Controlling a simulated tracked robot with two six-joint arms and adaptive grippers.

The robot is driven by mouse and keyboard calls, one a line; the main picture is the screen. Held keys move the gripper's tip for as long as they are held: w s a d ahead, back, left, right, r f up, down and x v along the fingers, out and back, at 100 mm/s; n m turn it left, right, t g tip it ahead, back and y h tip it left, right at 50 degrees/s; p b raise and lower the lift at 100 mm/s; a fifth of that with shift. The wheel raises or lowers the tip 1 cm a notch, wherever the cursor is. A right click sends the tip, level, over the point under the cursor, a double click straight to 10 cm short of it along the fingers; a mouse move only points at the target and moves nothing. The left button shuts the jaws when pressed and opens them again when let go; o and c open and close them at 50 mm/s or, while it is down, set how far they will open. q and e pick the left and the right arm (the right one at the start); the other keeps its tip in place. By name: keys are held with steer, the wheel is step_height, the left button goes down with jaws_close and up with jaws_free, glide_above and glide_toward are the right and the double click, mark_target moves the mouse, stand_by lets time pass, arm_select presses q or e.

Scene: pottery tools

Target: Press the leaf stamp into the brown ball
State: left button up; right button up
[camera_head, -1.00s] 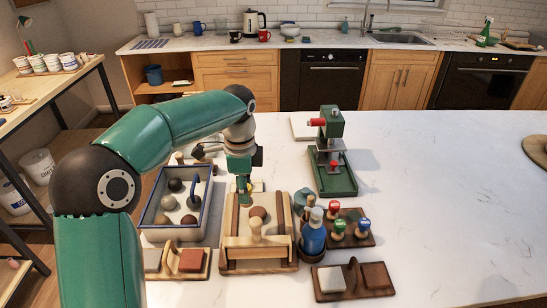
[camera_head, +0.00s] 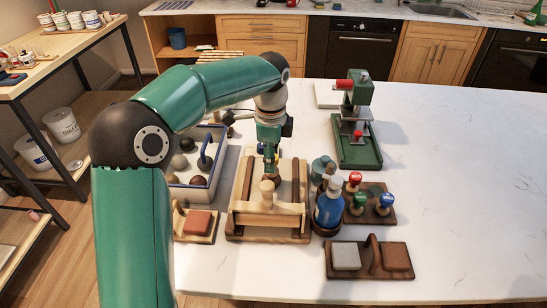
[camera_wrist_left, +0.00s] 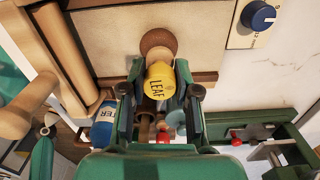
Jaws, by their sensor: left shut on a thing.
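The leaf stamp (camera_wrist_left: 160,82) has a yellow top marked LEAF and a pale wooden body. In the left wrist view it sits between the fingers of my left gripper (camera_wrist_left: 157,98), which is shut on it. The brown ball (camera_wrist_left: 156,40) lies at the stamp's far end and is partly covered by it; I cannot tell whether they touch. In the head view my left gripper (camera_head: 270,160) is low over the wooden slab frame (camera_head: 268,222), and the stamp and ball are mostly hidden there. My right gripper is not in view.
A tray with several balls (camera_head: 220,181) stands left of the frame. A blue bottle (camera_head: 329,208) and stamps with red, green and blue tops (camera_head: 386,200) stand close on the right. A green press (camera_head: 357,130) is behind. The countertop's right side is clear.

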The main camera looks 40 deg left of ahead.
arm_select(q)
steer(key=shift+f+b, duration=0.3)
steer(key=shift+f, duration=0.4)
stand_by(1.1)
step_height(320, 180, up, 6)
steer(key=p, duration=0.6)
steer(key=shift+r, duration=0.15)
stand_by(0.6)
